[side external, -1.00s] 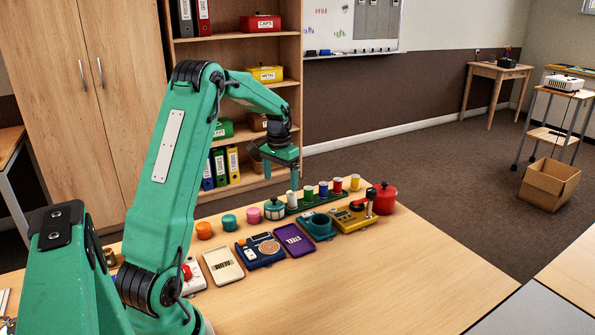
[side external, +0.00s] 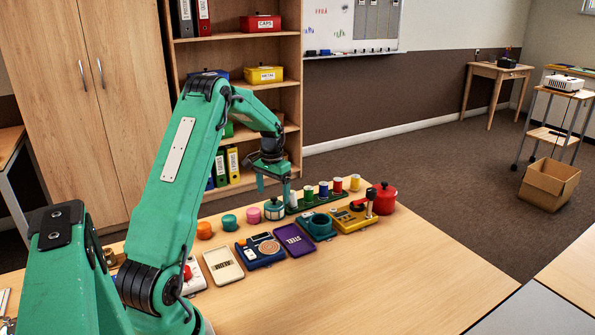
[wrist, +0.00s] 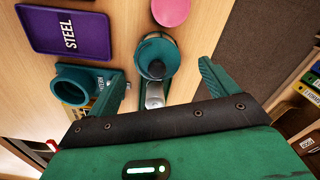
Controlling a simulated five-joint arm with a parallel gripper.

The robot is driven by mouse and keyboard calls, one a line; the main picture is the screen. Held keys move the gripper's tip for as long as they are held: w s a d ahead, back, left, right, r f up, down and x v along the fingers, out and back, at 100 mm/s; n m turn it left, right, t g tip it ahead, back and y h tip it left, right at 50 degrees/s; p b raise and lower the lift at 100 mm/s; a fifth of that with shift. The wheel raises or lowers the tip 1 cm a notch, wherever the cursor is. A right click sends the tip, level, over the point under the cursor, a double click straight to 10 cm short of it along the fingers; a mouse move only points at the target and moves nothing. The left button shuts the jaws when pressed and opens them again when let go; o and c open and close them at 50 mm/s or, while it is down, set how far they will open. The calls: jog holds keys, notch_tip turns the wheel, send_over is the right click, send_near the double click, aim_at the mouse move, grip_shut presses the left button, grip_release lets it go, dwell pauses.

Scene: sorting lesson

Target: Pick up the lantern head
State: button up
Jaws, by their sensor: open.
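The lantern head looks to be the round teal piece with a dark top knob (side external: 274,210), standing upright on the table; it also shows in the wrist view (wrist: 153,47). My gripper (side external: 273,186) is open and points down just above it. In the wrist view my gripper (wrist: 160,78) has one finger on each side of the knob's line, with nothing between the fingers held. The teal lantern base (side external: 317,227) with a round socket stands to the right, and also shows in the wrist view (wrist: 75,82). I cannot tell whether the fingers touch the head.
A pink cylinder (side external: 254,216) stands close left of the head. A green rack (side external: 305,205) with several coloured cylinders runs behind on the right. A purple STEEL tray (side external: 294,240) lies in front. A red pot (side external: 384,199) is farther right. The table's front right is clear.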

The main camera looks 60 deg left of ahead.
aim_at(273, 197)
jog(key=shift+d+f, duration=0.15)
jog(key=shift+f, duration=1.15)
jog(key=shift+d+f, duration=0.1)
jog(key=shift+f, duration=1.2)
jog(key=c, duration=1.1)
